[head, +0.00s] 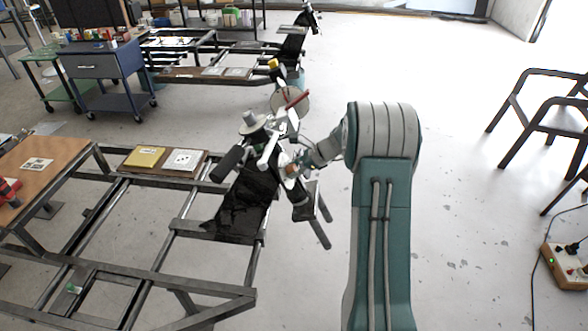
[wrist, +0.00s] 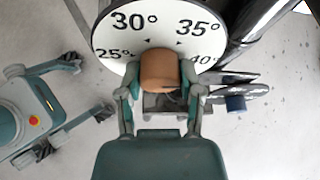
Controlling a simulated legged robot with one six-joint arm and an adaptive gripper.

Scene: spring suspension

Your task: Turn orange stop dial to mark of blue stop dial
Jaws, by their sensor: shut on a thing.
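The orange stop dial (wrist: 160,70) is a round knob in front of a white scale disc (wrist: 168,22) marked 25°, 30°, 35° and 40°. My gripper (wrist: 160,78) is shut on the orange dial, with one finger on each side of it. Small black triangles show on the disc just above the knob, between 30° and 35°. The blue stop dial (wrist: 235,103) is a small knob to the right, below dark parts; its mark cannot be read. In the head view my gripper (head: 291,170) is at the right side of the suspension rig, where the orange dial is small and partly hidden.
Dark bars and tubes (wrist: 240,35) of the rig stand close to the right of the disc. A metal frame (head: 200,285) with a dark plate lies under the rig. Open floor (head: 470,240) is to the right; chairs (head: 545,115) stand farther right.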

